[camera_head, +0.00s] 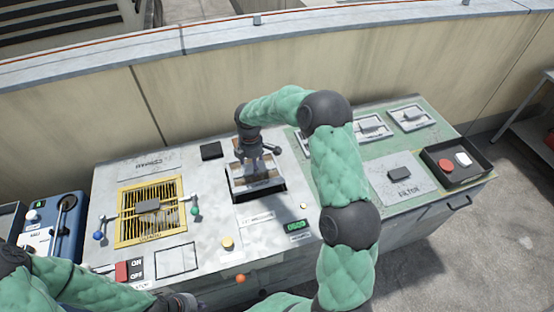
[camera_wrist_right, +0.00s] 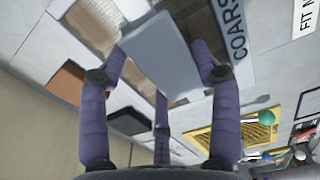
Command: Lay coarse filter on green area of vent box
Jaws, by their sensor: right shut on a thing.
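The coarse filter is a framed panel with brownish mesh and a grey block handle; in the right wrist view the handle (camera_wrist_right: 160,52) sits between my purple fingers, beside the label "COARS…" (camera_wrist_right: 237,30). In the head view my right gripper (camera_head: 255,165) is shut on the filter (camera_head: 262,185), at a dark rectangular opening in the middle of the bench-like box. I cannot tell whether the filter touches the opening. The green area (camera_head: 375,150) covers the right part of the box top, partly hidden by my right arm. My left gripper (camera_head: 182,303) is at the bottom edge, mostly cut off.
A yellow-framed grille (camera_head: 150,212) with a handle is at the left. Several framed plates (camera_head: 410,116) and a "FILTER" plate (camera_head: 400,177) lie on the right. A dark tray (camera_head: 455,162) holds red and white items. A blue device (camera_head: 52,228) stands left.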

